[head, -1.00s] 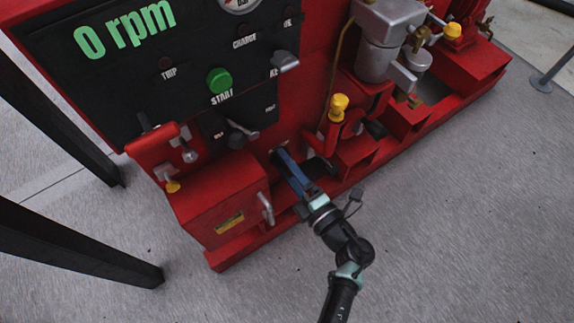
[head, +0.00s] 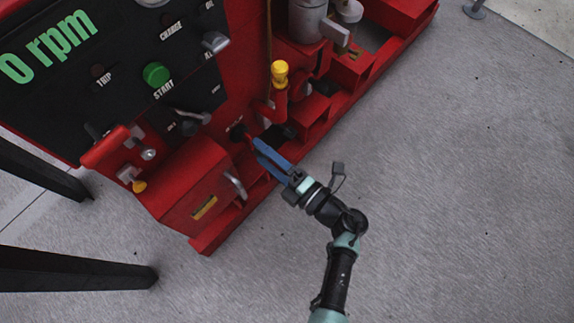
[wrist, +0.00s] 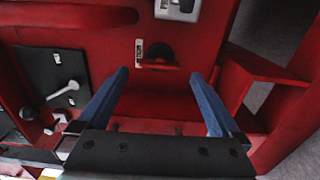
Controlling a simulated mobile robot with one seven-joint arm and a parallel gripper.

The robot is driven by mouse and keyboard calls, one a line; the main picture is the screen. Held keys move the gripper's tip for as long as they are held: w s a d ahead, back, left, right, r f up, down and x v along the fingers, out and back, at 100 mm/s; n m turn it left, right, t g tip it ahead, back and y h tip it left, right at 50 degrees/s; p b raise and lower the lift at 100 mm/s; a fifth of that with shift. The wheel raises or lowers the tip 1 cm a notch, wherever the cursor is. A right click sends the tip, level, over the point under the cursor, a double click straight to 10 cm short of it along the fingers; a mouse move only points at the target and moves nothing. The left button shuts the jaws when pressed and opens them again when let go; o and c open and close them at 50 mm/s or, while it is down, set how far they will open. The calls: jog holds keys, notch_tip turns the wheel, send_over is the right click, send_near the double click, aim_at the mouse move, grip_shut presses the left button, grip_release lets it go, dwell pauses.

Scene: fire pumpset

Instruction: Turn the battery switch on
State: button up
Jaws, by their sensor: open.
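A round black switch (head: 237,131) with a red handle sits low on the red panel, right of the red box; I take it to be the battery switch. In the wrist view the switch (wrist: 159,53) lies ahead between the finger lines, with a small label at its left and the red handle across its lower part. My gripper (head: 258,147) has blue fingers and is just right of the switch in the head view, apart from it. In the wrist view my gripper (wrist: 158,76) is open and empty.
A red box (head: 190,190) with a grey handle (head: 236,186) stands left of the gripper. A black panel (wrist: 55,80) with a grey lever is at left in the wrist view. A yellow-capped red fitting (head: 280,85) rises at right. Grey floor is clear at right.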

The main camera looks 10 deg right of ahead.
jog(key=p+v, duration=0.1)
jog(key=v, duration=0.6)
jog(key=shift+s+d, duration=0.2)
